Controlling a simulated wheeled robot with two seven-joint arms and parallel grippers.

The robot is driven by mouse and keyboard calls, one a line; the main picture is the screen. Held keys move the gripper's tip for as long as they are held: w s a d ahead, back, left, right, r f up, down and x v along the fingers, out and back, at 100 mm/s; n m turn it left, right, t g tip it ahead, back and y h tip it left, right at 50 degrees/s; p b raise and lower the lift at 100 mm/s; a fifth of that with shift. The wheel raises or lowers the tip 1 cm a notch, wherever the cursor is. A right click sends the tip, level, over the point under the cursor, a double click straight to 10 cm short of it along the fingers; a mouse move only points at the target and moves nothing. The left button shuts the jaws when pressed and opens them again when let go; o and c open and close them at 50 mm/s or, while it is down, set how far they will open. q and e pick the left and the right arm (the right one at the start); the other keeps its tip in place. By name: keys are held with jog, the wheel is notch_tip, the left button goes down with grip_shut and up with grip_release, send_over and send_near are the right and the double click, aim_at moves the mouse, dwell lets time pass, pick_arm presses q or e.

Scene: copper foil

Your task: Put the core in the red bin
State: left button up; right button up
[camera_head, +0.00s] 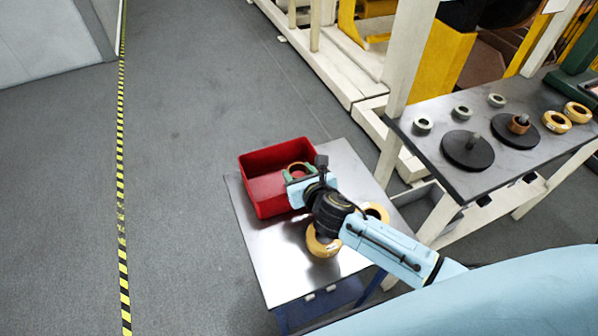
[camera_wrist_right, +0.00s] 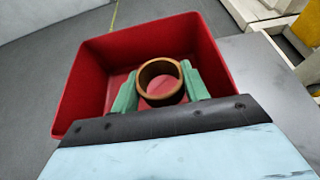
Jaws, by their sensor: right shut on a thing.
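The core is a short brown ring (camera_wrist_right: 161,82), held between the green fingers of my right gripper (camera_wrist_right: 160,88). In the head view the core (camera_head: 299,168) shows partly, with my right gripper (camera_head: 297,174) around it. The gripper is shut on the core and sits over the right part of the red bin (camera_head: 262,158). In the right wrist view the open red bin (camera_wrist_right: 88,82) surrounds the core, and its floor shows behind and through the ring. I cannot tell how high the core is above the bin floor. My left gripper is not in view.
The bin stands on a small metal table (camera_head: 277,262). Yellow rings (camera_head: 322,246) lie there near my right arm. A bench (camera_head: 455,188) at the right carries black discs (camera_head: 467,150), small grey rings (camera_head: 422,125) and yellow rings (camera_head: 556,122). The floor at left is clear.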

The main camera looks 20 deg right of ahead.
jog(key=shift+s+f, duration=0.1)
jog(key=shift+f, duration=0.25)
jog(key=o, duration=0.9)
jog(key=shift+f, duration=0.15)
jog(key=shift+o, duration=0.3)
jog(key=shift+s, duration=0.1)
jog(key=shift+f, duration=0.1)
jog(key=shift+r, duration=0.2)
jog(key=r+p+v, duration=0.1)
jog(key=p+v, duration=0.1)
jog(key=v, duration=1)
jog(key=shift+r, duration=0.15)
